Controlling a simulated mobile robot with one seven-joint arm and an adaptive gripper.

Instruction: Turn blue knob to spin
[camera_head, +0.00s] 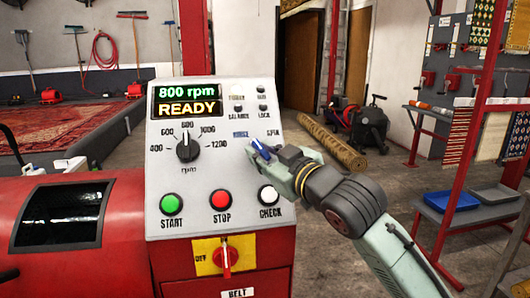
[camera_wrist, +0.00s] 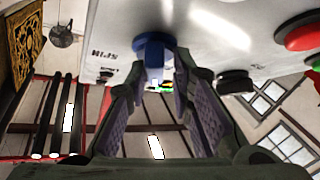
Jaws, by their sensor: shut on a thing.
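The blue knob (camera_head: 257,146) is on the upper right of the white control panel (camera_head: 215,185), between a label at its upper left that looks like RINSE and SPIN at its upper right. My gripper (camera_head: 268,153) reaches in from the right, shut on the knob and partly covering it. In the wrist view the knob (camera_wrist: 152,50) has a round base against the panel and a blue handle between the fingertips of my gripper (camera_wrist: 158,72). The SPIN label shows to the left there. The knob's exact pointing direction is hard to tell.
The panel display (camera_head: 187,101) reads 800 rpm READY. A black rpm dial (camera_head: 188,147), green START (camera_head: 171,204), red STOP (camera_head: 221,200) and white CHECK (camera_head: 268,195) buttons lie close by. A red OFF switch (camera_head: 225,258) sits below. A rack with a blue tray (camera_head: 452,201) stands right.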

